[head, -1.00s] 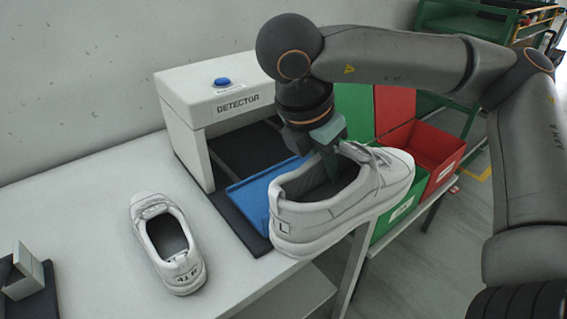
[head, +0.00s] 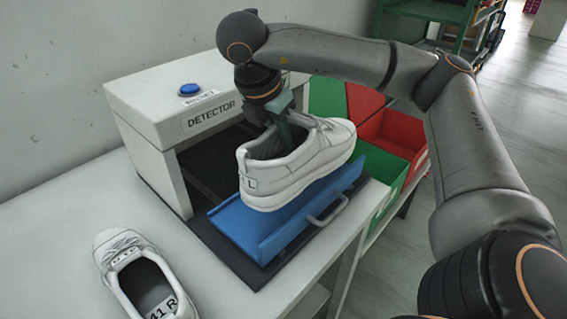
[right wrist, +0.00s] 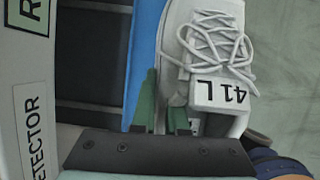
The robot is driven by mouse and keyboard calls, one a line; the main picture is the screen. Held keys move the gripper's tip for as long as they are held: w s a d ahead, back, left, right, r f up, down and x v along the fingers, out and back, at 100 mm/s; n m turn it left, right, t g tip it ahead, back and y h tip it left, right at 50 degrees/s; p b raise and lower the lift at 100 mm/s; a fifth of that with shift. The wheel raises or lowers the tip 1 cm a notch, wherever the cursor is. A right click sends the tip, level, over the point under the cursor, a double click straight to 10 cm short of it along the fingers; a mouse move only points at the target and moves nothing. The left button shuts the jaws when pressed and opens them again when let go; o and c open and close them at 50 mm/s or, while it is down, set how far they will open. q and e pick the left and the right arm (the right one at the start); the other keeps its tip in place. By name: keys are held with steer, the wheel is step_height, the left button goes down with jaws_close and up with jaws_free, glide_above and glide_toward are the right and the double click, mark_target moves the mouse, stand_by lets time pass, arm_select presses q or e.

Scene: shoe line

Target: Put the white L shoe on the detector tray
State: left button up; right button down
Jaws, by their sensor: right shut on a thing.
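The white L shoe (head: 300,170), marked "L" on its heel, is held by my right gripper (head: 283,125), shut on its side wall. The shoe is over the blue detector tray (head: 235,225), toe to the right; I cannot tell whether its sole touches the tray. In the right wrist view the green fingers (right wrist: 162,118) pinch the wall of the shoe (right wrist: 210,45), whose tongue reads "41 L". The tray's blue edge (right wrist: 146,50) runs beside it. My left gripper is not in view.
The white detector housing (head: 155,120) with a blue button (head: 189,89) stands behind the tray. A white R shoe (head: 128,262) lies on the table at the lower left. Green (head: 382,165) and red (head: 405,140) bins stand to the right.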

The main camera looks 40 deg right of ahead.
steer(key=w+d+f+b, duration=0.1)
steer(key=w+f, duration=0.1)
steer(key=f, duration=0.1)
steer(key=d+f+b, duration=0.1)
steer(key=f, duration=0.1)
steer(key=shift+w+d+b, duration=0.35)
steer(key=shift+w, duration=0.05)
steer(key=shift+w+d+f, duration=0.3)
steer(key=shift+f, duration=0.05)
step_height(320, 180, down, 3)
steer(key=shift+w+d+f+b, duration=0.15)
steer(key=shift+b, duration=1)
steer(key=shift+f, duration=0.1)
steer(key=c, duration=1.4)
jaws_free()
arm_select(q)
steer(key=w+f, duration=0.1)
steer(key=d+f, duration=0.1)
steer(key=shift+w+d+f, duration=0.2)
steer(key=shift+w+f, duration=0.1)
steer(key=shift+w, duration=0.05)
arm_select(e)
steer(key=o, duration=0.5)
steer(key=shift+c, duration=0.2)
